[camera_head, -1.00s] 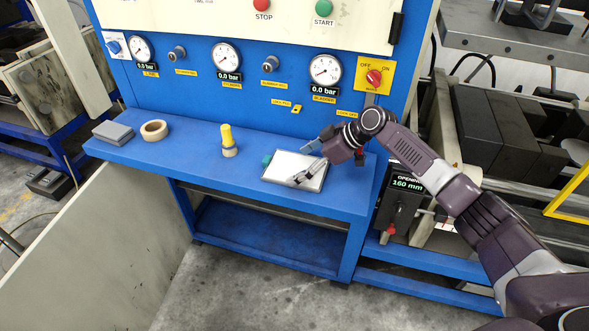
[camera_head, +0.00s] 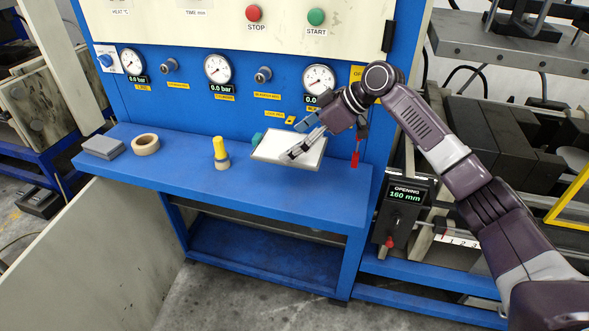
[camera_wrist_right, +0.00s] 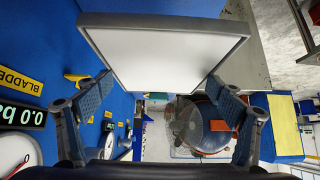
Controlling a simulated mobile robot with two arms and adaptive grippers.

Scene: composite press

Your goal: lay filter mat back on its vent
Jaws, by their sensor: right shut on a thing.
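The filter mat (camera_head: 276,148) is a flat white panel with a thin grey frame. My right gripper (camera_head: 297,151) is shut on it and holds it raised above the blue shelf, near the press front. In the right wrist view the mat (camera_wrist_right: 165,55) fills the upper middle, with the blue-padded fingers (camera_wrist_right: 162,95) of the right gripper at its two sides. I cannot make out the vent in either view. My left gripper is not in view.
On the blue shelf (camera_head: 190,187) stand a yellow-topped piece (camera_head: 220,149), a tape roll (camera_head: 145,144) and grey blocks (camera_head: 102,148). A teal item (camera_head: 257,138) is partly hidden behind the mat. A red tag (camera_head: 355,160) hangs near my wrist. Gauges line the panel behind.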

